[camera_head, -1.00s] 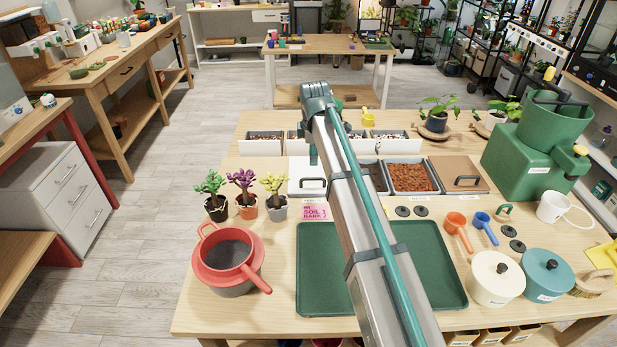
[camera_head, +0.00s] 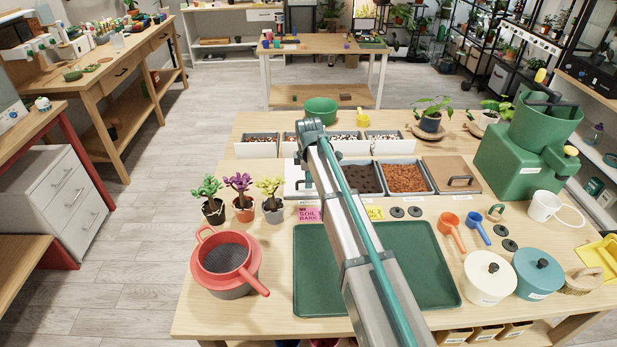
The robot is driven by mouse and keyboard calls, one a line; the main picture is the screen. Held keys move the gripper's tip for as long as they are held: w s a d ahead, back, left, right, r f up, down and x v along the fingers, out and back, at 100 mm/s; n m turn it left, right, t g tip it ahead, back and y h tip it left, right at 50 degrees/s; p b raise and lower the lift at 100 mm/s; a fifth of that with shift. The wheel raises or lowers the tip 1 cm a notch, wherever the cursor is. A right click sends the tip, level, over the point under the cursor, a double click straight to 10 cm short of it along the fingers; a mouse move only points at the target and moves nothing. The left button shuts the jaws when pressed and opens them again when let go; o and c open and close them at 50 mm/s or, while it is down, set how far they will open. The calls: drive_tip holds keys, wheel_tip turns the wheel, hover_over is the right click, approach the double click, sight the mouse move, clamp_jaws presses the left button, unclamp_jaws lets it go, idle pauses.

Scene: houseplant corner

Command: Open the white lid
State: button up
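The white lid (camera_head: 291,177) lies flat over the leftmost bin of the front row, left of the open soil bins. My arm crosses in front and hides its right part. A dark handle shows on it, partly covered. The narrow end of my arm, with my gripper (camera_head: 304,181), hangs down over the lid by the handle. The fingers are too small and too covered to tell open from shut, or whether they touch the handle.
Open bins of dark soil (camera_head: 363,178) and brown bark (camera_head: 404,178) sit right of the lid, then a wooden lid (camera_head: 451,174). Small potted plants (camera_head: 243,198) stand left. A green bowl (camera_head: 320,110) is behind. A green tray (camera_head: 425,265) lies in front.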

clamp_jaws()
idle(0.4)
